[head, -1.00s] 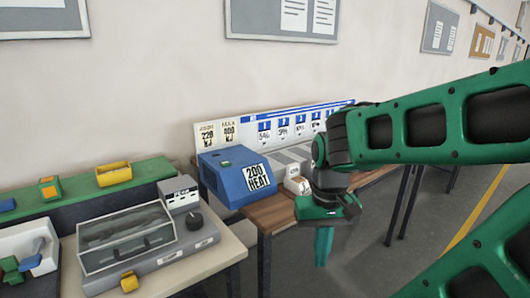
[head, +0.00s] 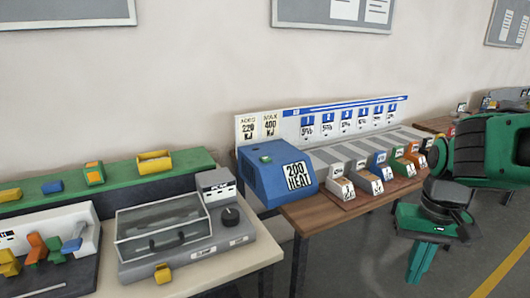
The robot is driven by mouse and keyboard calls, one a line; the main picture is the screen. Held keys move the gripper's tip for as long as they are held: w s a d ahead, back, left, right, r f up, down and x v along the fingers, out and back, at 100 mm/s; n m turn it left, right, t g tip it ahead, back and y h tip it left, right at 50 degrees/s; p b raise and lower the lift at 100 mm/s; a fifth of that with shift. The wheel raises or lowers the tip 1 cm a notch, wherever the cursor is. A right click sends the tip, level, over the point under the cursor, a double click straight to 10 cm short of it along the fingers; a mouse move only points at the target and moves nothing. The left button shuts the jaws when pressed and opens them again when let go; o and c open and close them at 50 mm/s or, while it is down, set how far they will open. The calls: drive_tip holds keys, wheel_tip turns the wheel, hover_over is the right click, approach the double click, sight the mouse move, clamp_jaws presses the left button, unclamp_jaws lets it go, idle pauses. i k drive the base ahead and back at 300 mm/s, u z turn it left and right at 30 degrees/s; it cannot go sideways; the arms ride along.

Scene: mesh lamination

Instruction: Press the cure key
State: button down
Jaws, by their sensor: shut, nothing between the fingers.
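A grey machine (head: 240,245) with a clear lid (head: 160,224) stands on the pale bench at the lower left. It has a dark round knob (head: 231,216), a small upright display box (head: 217,188) and white labels along its front that are too small to read surely. I cannot make out which part is the cure key. My gripper (head: 417,272) is shut and empty, pointing down in front of the wooden bench at the right, well apart from the grey machine.
A blue box marked 200 HEAT (head: 275,175) and several coloured blocks (head: 378,172) in lanes stand on the wooden bench (head: 330,212). A yellow piece (head: 162,273) sits before the grey machine. A green shelf (head: 120,180) runs behind. Floor around my gripper is clear.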

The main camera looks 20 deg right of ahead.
sight(265, 159)
drive_tip(key=z, duration=0.05)
drive_tip(key=i, duration=1)
drive_tip(key=u, duration=0.1)
